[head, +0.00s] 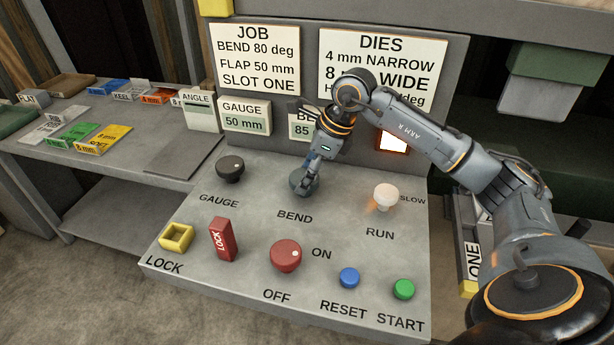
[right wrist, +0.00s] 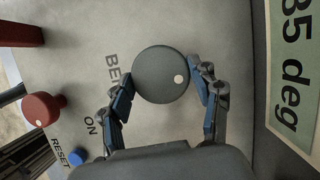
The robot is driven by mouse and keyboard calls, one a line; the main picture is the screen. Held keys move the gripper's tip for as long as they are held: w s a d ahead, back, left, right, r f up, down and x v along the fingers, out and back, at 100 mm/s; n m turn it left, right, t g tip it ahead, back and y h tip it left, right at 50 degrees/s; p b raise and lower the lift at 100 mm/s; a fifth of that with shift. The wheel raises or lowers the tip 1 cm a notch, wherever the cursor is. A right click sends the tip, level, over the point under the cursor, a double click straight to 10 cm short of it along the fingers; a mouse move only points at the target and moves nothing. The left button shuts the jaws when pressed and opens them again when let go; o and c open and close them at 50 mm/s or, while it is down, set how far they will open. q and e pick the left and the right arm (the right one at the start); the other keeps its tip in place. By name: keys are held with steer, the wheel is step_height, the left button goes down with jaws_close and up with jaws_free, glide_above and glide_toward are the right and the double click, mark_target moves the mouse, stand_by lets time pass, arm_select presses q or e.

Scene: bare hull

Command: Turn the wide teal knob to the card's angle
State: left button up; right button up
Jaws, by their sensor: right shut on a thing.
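The wide teal knob (head: 297,179) stands on the sloping panel above the word BEND. In the right wrist view the knob (right wrist: 160,72) is a dark round cap with a pale dot near its edge. My right gripper (head: 307,183) reaches down over it and is shut on it. Its blue fingers (right wrist: 160,95) lie on opposite sides of the cap. The job card (head: 256,58) reads BEND 80 deg. The bend display (right wrist: 292,75) reads 85 deg; in the head view my arm partly hides it. My left gripper is not in view.
A black gauge knob (head: 230,169) stands to the left, and a pale run lamp (head: 385,197) to the right. Nearer are a red switch knob (head: 285,256), a red lock block (head: 223,240), a blue reset button (head: 349,277) and a green start button (head: 403,289).

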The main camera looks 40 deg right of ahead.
steer(key=shift+a+m+t+h+b, duration=0.1)
steer(key=shift+m+t+h+b, duration=0.3)
steer(key=shift+m, duration=0.8)
steer(key=o, duration=1.1)
steer(key=shift+o, duration=0.2)
steer(key=shift+r, duration=0.1)
steer(key=v, duration=1.2)
